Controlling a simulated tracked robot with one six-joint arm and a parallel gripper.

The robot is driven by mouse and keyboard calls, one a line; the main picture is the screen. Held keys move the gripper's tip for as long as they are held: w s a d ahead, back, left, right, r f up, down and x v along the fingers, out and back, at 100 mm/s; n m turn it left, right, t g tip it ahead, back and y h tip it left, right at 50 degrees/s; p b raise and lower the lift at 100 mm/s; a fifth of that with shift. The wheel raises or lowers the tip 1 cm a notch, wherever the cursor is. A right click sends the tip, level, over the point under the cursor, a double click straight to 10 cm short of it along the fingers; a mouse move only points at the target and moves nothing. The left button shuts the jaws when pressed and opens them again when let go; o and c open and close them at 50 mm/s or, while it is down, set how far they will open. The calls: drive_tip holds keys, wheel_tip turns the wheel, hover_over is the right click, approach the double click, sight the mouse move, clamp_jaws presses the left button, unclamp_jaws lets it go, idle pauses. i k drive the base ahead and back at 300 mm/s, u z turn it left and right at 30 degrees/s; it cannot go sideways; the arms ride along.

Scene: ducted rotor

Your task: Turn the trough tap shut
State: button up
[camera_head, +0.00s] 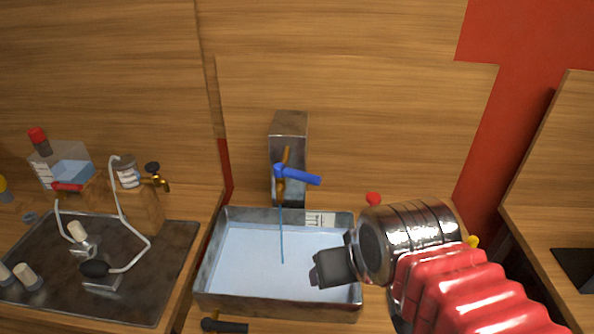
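The trough tap (285,168) is brass-coloured and mounted on a grey metal post (290,125) behind the trough. Its blue lever handle (298,175) points to the right and slightly down. A thin blue stream of water (282,235) runs from the tap into the metal trough (208,275), which holds pale water. My gripper (328,268) is over the right part of the trough, in front of and below the handle, apart from it. Its dark fingers are seen at an angle, so their opening does not show. Nothing is visibly held.
On the left, a dark metal tray (140,300) holds a white hose (122,205) and fittings. A wooden block (145,210) with a small brass valve (160,182) and a clear container (65,165) stand behind it. Space above the trough looks clear.

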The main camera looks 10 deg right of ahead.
sight(280, 171)
drive_tip(key=u, duration=0.55)
drive_tip(key=k, duration=1.3)
drive_tip(key=u, duration=0.7)
drive_tip(key=i, duration=1.6)
drive_tip(key=z, duration=0.65)
